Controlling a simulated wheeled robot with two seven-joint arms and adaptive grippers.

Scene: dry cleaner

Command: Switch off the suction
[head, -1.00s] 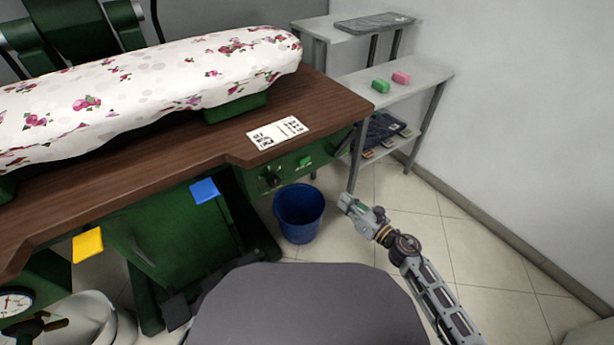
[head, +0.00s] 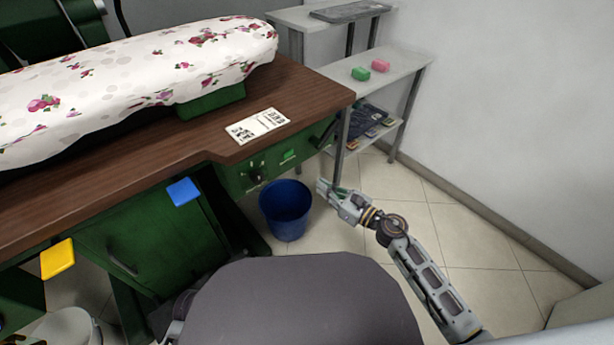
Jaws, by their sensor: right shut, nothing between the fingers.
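The green pressing table's control panel (head: 268,168) sits under the wooden top at its right end. It carries a dark rotary knob (head: 254,178) and a lit green rectangular switch (head: 288,155). Which of these belongs to the suction is not readable. My right gripper (head: 326,190) is shut and empty, to the right of and below the panel, apart from it, in front of the shelf leg. My left gripper is not in view.
A blue bucket (head: 286,210) stands on the floor below the panel. A metal shelf (head: 392,75) with green and pink blocks is at the right. Blue (head: 184,192) and yellow (head: 57,258) pedals or tabs stick out at the table's front. The tiled floor at right is clear.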

